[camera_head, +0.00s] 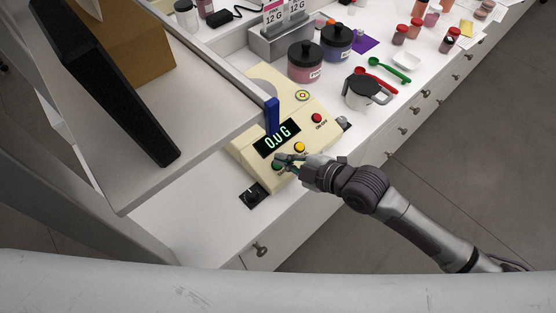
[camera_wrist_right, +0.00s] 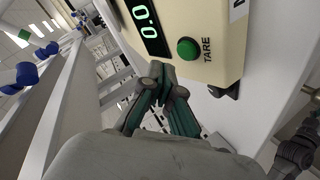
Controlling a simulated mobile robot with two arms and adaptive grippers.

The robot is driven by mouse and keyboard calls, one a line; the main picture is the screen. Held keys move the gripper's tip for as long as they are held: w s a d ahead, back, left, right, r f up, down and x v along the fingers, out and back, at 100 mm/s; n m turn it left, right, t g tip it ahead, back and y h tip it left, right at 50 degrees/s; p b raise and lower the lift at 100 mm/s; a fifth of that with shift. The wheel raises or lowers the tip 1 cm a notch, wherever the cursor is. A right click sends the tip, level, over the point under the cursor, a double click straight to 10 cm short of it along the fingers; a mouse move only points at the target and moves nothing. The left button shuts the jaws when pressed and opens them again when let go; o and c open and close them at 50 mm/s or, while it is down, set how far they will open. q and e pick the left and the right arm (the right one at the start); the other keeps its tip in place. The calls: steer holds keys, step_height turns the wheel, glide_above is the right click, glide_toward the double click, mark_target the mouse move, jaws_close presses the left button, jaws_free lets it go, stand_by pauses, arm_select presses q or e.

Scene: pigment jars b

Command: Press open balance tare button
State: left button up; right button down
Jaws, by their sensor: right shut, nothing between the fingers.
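The cream balance (camera_head: 262,171) stands on the white counter, its dark display (camera_head: 277,138) lit with green digits near zero. Its front has a green tare button (camera_head: 277,166), a yellow button (camera_head: 299,147) and a red on/off button (camera_head: 316,118). In the right wrist view the green button (camera_wrist_right: 188,47) shows whole, with TARE printed beside it. My right gripper (camera_head: 283,159) is shut and empty, over the balance's front by the green button, partly covering it in the head view. In the wrist view its fingertips (camera_wrist_right: 160,74) appear just below and left of the button; contact cannot be told. My left gripper is out of view.
A grey shelf (camera_head: 205,140) with a cardboard box (camera_head: 125,45) overhangs at left, and a blue upright piece (camera_head: 272,116) stands at its corner.

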steer(key=r+p, duration=0.1)
steer(key=s+d+r+p, duration=0.1)
steer(key=r, duration=0.1)
steer(key=r+p, duration=0.2)
steer(key=shift+s+d, duration=0.15)
steer(key=shift+s, duration=0.05)
stand_by(0.6)
